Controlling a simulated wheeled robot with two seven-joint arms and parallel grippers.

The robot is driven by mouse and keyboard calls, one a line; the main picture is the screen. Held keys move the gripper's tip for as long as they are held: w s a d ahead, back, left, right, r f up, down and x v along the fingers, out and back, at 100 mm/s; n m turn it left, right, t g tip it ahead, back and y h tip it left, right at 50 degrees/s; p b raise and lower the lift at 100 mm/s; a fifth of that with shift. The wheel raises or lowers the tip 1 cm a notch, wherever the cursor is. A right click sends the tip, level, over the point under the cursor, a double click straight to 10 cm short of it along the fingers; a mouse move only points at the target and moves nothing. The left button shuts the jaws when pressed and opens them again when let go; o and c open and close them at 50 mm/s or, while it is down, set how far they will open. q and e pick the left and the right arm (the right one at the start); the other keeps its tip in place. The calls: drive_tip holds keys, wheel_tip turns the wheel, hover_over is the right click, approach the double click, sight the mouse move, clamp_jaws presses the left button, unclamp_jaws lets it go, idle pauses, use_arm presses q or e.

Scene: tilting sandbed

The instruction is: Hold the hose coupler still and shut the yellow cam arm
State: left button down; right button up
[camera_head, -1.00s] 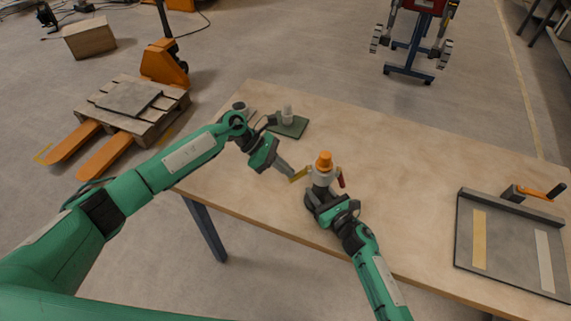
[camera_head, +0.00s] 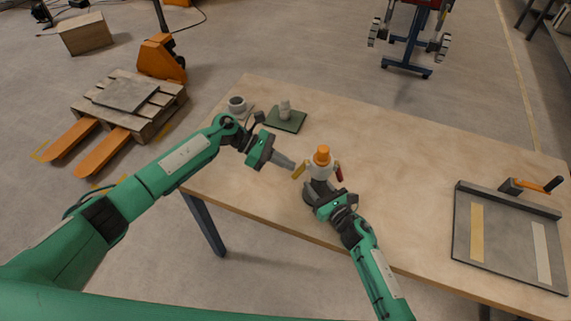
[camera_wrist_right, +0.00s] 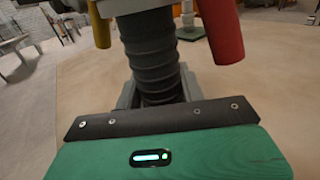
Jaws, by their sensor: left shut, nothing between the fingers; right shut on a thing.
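The hose coupler (camera_head: 320,170) stands upright near the table's front edge, with a pale body and an orange top (camera_head: 322,155). Its yellow cam arm (camera_head: 299,171) slants down and outward on the left; its red arm (camera_head: 339,174) hangs on the right. In the right wrist view the yellow arm (camera_wrist_right: 99,25) and red arm (camera_wrist_right: 222,30) flank the black ribbed hose (camera_wrist_right: 153,55). My right gripper (camera_head: 316,188) is shut on the coupler's lower part. My left gripper (camera_head: 292,166) is shut and empty, its tip beside the yellow arm; I cannot tell whether they touch.
A green plate with a pale fitting (camera_head: 285,118) and a grey cup-like part (camera_head: 237,103) lie at the table's back left. A grey tray (camera_head: 507,240) with an orange-handled clamp (camera_head: 532,186) is at the right. The wooden table (camera_head: 400,170) between is clear.

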use_arm(q)
drive_tip(key=v, duration=1.4)
use_arm(e)
drive_tip(key=o, duration=1.3)
drive_tip(key=shift+o, duration=0.2)
